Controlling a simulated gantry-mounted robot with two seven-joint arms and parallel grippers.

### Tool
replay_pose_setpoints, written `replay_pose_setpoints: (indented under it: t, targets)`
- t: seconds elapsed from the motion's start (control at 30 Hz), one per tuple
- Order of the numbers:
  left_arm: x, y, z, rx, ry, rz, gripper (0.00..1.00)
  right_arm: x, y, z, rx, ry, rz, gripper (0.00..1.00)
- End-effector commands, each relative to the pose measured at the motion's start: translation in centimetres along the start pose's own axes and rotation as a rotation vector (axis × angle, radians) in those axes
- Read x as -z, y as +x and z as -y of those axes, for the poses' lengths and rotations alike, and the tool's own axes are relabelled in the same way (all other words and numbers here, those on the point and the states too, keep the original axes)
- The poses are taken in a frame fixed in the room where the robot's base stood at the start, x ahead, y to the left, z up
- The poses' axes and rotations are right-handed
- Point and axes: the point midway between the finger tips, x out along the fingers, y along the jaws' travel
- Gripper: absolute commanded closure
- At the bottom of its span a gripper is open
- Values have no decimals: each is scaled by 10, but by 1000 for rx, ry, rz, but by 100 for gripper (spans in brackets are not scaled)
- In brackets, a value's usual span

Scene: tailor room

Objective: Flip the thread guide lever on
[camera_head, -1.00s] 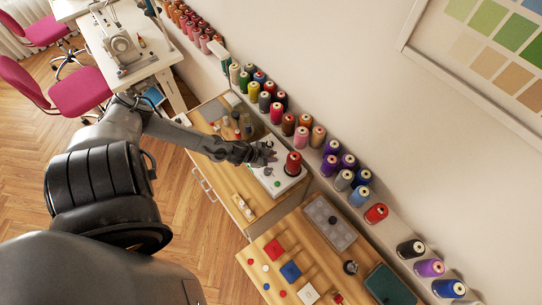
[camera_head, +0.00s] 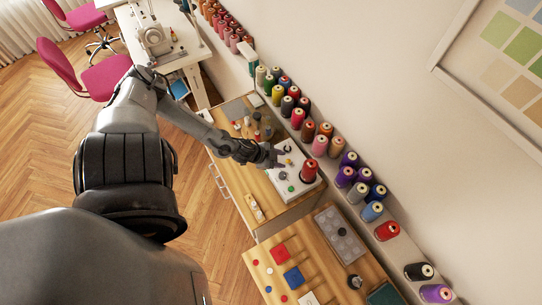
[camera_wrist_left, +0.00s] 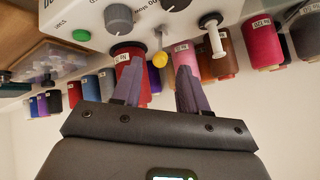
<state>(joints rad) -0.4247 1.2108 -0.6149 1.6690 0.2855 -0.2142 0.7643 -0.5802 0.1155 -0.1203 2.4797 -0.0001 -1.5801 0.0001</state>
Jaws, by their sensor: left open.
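The white thread machine (camera_head: 306,188) stands on the wooden cabinet, with a red thread spool (camera_head: 309,171) on it. In the left wrist view its panel (camera_wrist_left: 85,14) fills the top, with dark knobs, a green button (camera_wrist_left: 81,35) and a thin lever with a yellow ball tip (camera_wrist_left: 159,59). A white peg (camera_wrist_left: 214,40) is to its right. My left gripper (camera_head: 277,157) is over the far left part of the machine. In the left wrist view its open fingers (camera_wrist_left: 160,68) appear on either side of the yellow tip; contact cannot be told. My right gripper is not in view.
A row of thread spools (camera_head: 297,118) lines the wall ledge close behind the machine. Small bottles (camera_head: 257,117) stand left of it on the cabinet. A lower table holds a grey lidded box (camera_head: 340,234) and a blue block (camera_head: 293,277). A sewing table (camera_head: 170,55) is at upper left.

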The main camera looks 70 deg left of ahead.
Motion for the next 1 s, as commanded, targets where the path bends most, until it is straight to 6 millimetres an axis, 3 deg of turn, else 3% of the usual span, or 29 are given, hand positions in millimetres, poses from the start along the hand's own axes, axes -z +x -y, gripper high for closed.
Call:
replay_pose_setpoints:
  t: [0.2,0.4,1.0]
  targets:
    - [0,-33,0,-1,2,2,57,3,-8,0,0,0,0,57]
    - [0,-49,0,-1,2,0,57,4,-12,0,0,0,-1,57]
    - [2,-54,1,1,0,-1,57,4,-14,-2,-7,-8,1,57]
